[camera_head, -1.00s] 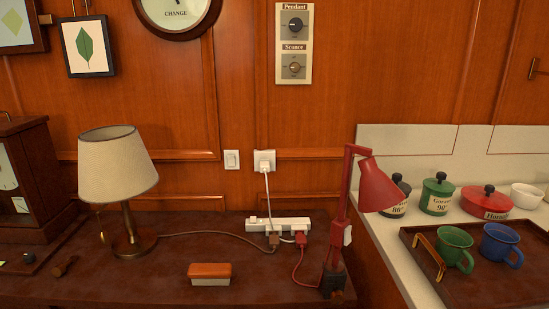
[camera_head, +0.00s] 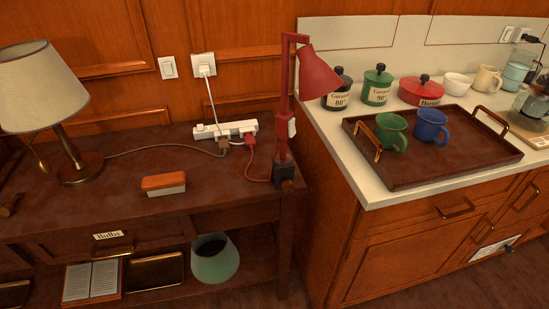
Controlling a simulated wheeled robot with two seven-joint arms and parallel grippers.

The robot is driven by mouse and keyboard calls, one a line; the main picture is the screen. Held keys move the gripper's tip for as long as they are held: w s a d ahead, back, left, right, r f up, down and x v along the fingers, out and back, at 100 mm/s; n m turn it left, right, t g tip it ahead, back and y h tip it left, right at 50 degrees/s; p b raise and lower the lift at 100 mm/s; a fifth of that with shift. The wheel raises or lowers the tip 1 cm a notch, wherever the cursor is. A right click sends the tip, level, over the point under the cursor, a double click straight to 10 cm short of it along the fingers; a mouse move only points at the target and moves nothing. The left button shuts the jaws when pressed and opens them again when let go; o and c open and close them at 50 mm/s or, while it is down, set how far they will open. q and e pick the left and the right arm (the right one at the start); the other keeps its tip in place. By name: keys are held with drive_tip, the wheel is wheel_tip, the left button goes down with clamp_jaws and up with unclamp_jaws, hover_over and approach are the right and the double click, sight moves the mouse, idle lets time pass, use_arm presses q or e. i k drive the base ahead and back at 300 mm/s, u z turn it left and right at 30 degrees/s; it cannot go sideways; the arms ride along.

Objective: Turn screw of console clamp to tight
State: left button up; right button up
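The red desk lamp (camera_head: 310,72) stands at the right end of the dark wooden console (camera_head: 120,215). The dark clamp (camera_head: 284,172) at its foot sits on the console's right front corner. A small brown screw knob (camera_head: 288,186) shows at the clamp's lower front. I cannot tell from here how tight it is. Neither of my grippers is in view.
A white power strip (camera_head: 226,129) with plugs and cords lies behind the clamp. An orange-topped box (camera_head: 164,184) and a table lamp (camera_head: 68,150) stand to the left. The counter at right holds a tray (camera_head: 455,172) with mugs. The floor shows in front.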

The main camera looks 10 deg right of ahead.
sight(287, 186)
drive_tip(key=z, duration=2.9)
drive_tip(key=i, duration=1.85)
drive_tip(key=u, duration=3.1)
